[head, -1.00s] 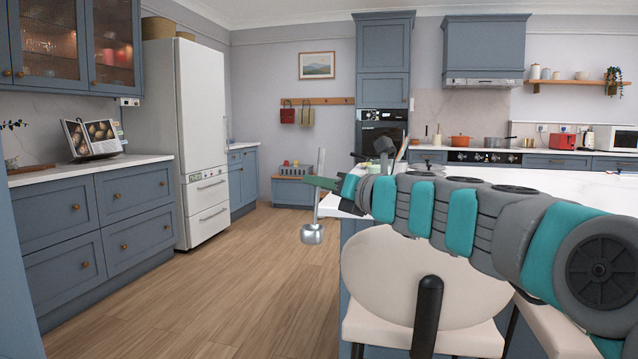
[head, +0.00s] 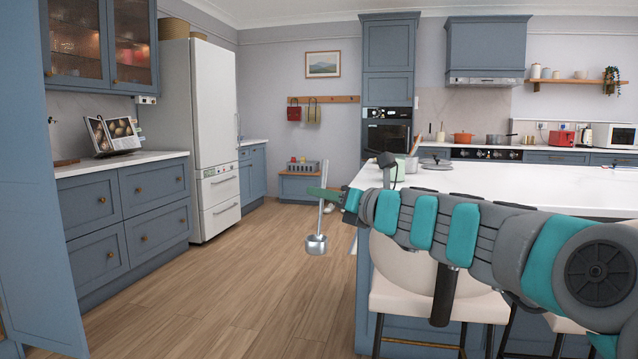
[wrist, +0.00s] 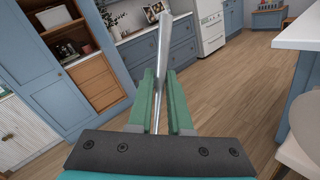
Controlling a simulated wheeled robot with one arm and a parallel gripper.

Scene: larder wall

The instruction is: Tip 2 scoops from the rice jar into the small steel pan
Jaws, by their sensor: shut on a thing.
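My gripper (head: 326,194) is shut on the handle of a steel scoop (head: 316,243), beside the island's left end and above the floor. The scoop's small cup hangs at the bottom and its handle sticks up, slightly tilted. In the wrist view the handle (wrist: 161,60) runs between the green fingers (wrist: 160,105); the cup is hidden there. Whether the cup holds anything cannot be seen. A grey pan with a long handle (head: 499,140) stands on the far hob; I cannot tell if it is the small steel pan. I cannot make out the rice jar.
The white island top (head: 520,185) spans the right, with a dark round lid-like item (head: 435,163) and a pale green container (head: 397,171) at its left end. Stools (head: 425,295) stand along its near side. Open wooden floor (head: 250,280) lies left. A blue panel (head: 50,200) is close at far left.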

